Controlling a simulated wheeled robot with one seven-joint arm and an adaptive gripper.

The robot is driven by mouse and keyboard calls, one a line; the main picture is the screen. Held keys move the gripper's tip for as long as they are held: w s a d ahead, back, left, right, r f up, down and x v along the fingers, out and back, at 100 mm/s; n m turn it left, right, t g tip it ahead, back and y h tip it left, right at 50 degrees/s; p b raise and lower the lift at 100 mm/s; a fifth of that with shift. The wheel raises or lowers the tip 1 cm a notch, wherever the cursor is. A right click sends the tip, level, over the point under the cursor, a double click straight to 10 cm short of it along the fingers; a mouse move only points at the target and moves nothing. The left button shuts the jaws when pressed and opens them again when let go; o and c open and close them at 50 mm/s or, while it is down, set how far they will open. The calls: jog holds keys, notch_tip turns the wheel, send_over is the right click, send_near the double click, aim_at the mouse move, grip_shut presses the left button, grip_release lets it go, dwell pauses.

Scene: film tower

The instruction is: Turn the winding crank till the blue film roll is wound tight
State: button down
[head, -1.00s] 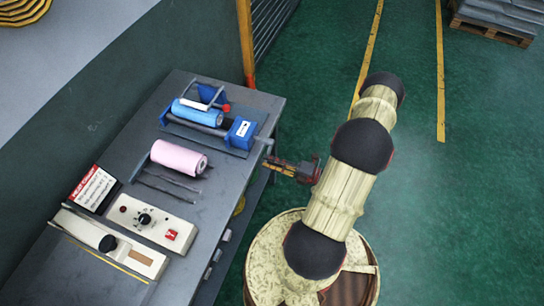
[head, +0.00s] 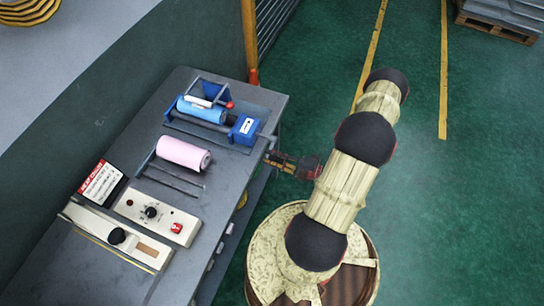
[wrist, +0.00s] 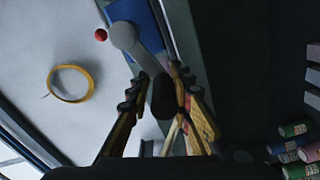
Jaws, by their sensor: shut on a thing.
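The blue film roll (head: 202,110) lies in a metal frame on the grey bench in the head view. A blue gearbox (head: 244,130) sits at its right end. The winding crank (wrist: 140,52) shows in the wrist view as a grey arm running from a round hub to a black handle (wrist: 163,97). My gripper (wrist: 165,85) is shut on this handle, one finger on each side. In the head view my gripper (head: 272,157) is at the bench's right edge, beside the gearbox. How tight the film is wound I cannot tell.
A pink roll (head: 183,153) lies on a rack nearer on the bench (head: 195,240).

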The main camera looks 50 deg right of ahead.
jog(key=shift+f, duration=0.25)
jog(key=c, duration=1.7)
grip_release()
jog(key=shift+c, duration=0.2)
jog(key=shift+o, duration=0.3)
jog(key=shift+r, duration=0.15)
jog(key=shift+s, duration=0.1)
jog(key=shift+s+d, duration=0.15)
jog(key=shift+s, duration=0.05)
jog(key=v, duration=1.1)
jog(key=shift+s, duration=0.25)
